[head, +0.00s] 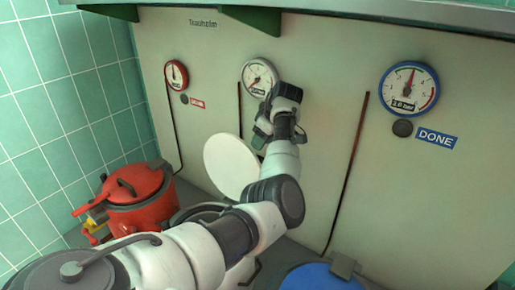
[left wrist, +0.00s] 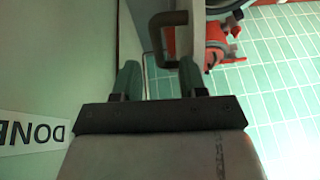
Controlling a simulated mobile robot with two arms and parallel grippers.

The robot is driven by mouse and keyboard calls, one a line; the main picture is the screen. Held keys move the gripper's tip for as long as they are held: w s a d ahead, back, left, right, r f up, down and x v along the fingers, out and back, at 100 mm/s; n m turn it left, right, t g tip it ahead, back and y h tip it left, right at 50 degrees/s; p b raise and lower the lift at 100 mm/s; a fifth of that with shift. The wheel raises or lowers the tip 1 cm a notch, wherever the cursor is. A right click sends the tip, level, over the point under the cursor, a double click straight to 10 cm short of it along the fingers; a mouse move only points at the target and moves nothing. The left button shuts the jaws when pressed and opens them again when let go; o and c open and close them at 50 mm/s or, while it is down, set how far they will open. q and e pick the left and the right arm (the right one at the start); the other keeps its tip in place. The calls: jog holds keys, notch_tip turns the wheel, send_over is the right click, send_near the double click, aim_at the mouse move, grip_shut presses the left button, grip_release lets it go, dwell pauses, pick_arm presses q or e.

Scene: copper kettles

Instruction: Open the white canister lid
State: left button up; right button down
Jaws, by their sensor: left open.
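The white canister's round lid (head: 228,165) stands tilted up, near upright, in the head view. The canister (head: 198,212) below it is mostly hidden behind my left arm. My left gripper (head: 264,130) is beside the lid's upper right edge, close to the back panel. In the left wrist view my left gripper (left wrist: 158,80) is open, its two fingers apart. A dark lid handle (left wrist: 156,40) shows just beyond and between the fingertips; I cannot tell whether they touch it. My right gripper is not in view.
A red canister (head: 140,215) with its lid partly raised stands at left. A blue lid (head: 318,278) is at the bottom right. The back panel (head: 320,60) carries three gauges and is close behind my gripper. A blue DONE label (head: 436,139) is at right.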

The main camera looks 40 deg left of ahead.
pick_arm(q)
jog(key=x, duration=0.3)
jog(key=shift+w+f+p, duration=0.1)
jog(key=shift+w+p, duration=0.1)
jog(key=shift+p, duration=0.2)
jog(key=shift+x, duration=1.15)
grip_shut()
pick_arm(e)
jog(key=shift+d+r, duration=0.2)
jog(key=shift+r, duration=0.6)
